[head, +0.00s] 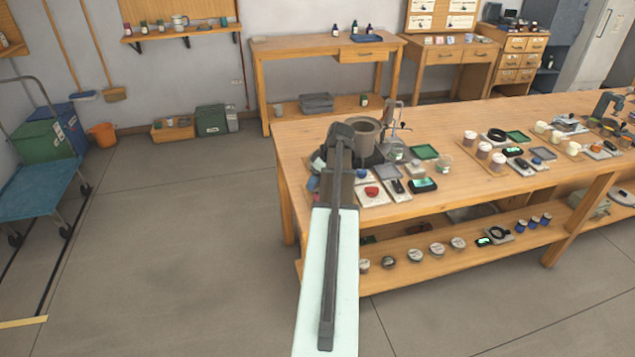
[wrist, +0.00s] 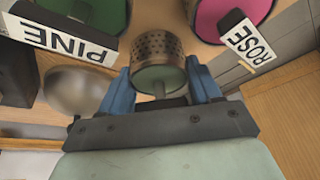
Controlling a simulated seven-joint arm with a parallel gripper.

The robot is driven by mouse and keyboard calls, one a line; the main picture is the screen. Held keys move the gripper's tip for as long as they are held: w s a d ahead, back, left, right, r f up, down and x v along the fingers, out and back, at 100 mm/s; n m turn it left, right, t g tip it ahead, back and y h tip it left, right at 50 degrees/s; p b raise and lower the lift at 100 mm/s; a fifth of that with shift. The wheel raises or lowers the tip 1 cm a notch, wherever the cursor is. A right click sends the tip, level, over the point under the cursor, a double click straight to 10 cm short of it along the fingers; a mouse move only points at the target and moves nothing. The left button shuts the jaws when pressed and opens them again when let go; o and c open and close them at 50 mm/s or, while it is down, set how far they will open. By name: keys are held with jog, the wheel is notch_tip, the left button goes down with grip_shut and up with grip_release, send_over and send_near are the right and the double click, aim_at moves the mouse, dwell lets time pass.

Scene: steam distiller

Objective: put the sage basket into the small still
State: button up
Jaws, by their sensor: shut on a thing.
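My gripper (wrist: 160,92) has blue fingers and is shut on a perforated metal basket with a dull green end and a short stem, which I take to be the sage basket (wrist: 158,46). No label on it shows. In the head view my arm reaches over the left end of the workbench and hides the gripper and the basket. A grey-brown cylindrical vessel (head: 367,134) stands just right of the arm's end, with a metal stand beside it. It may be the small still, but I cannot tell for sure. The basket is not seen inside any vessel.
In the wrist view, a green container has a PINE label (wrist: 70,40) and a pink one has a ROSE label (wrist: 250,45). A round metal bowl-like thing (wrist: 75,92) is at the left. The workbench (head: 300,135) holds trays, jars and small devices right of my arm.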

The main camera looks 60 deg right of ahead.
jog(key=shift+f, duration=0.65)
jog(key=shift+f, duration=0.15)
jog(key=o, duration=1.1)
jog(key=v, duration=1.1)
jog(key=shift+s+r, duration=0.1)
jog(key=shift+r, duration=0.15)
jog(key=shift+s+r, duration=0.15)
jog(key=shift+r, duration=0.15)
jog(key=shift+c, duration=0.9)
jog(key=c, duration=0.6)
